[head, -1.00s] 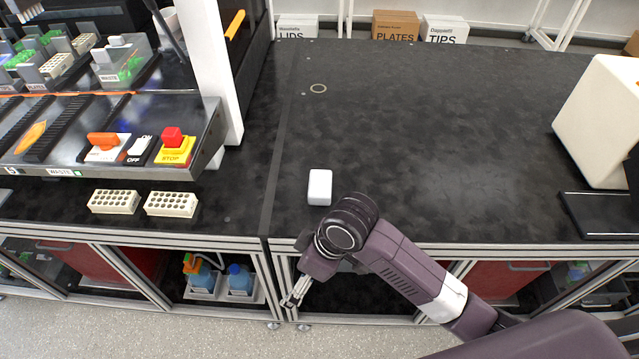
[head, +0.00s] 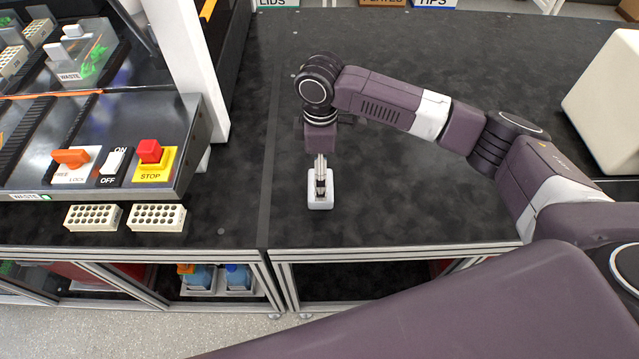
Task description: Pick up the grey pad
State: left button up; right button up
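A small pale block with rounded corners (head: 320,204), nearly white, lies on the dark bench near its front edge; it is the only thing here that could be the grey pad. My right gripper (head: 320,190) points straight down at it from above. Its metal fingers overlap the block's upper face in the picture. The fingers look close together, and I cannot tell whether they touch or hold the block. My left gripper is not in view.
Two cream racks with holes (head: 157,217) lie at the left, below a control panel with a red stop button (head: 149,151). A large cream machine (head: 607,105) stands at the right. The bench (head: 420,205) around the block is clear.

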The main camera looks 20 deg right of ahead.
jog(key=f, duration=0.1)
jog(key=f+p, duration=0.1)
jog(key=f, duration=0.2)
jog(key=shift+s+f, duration=0.25)
jog(key=shift+f, duration=0.35)
jog(key=c, duration=1.2)
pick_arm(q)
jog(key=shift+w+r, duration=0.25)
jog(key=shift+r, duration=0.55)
pick_arm(e)
jog(key=shift+c, duration=0.2)
jog(key=shift+r, duration=0.1)
pick_arm(q)
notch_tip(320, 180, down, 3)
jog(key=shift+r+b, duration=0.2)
jog(key=shift+b, duration=0.9)
pick_arm(e)
notch_tip(320, 180, up, 20)
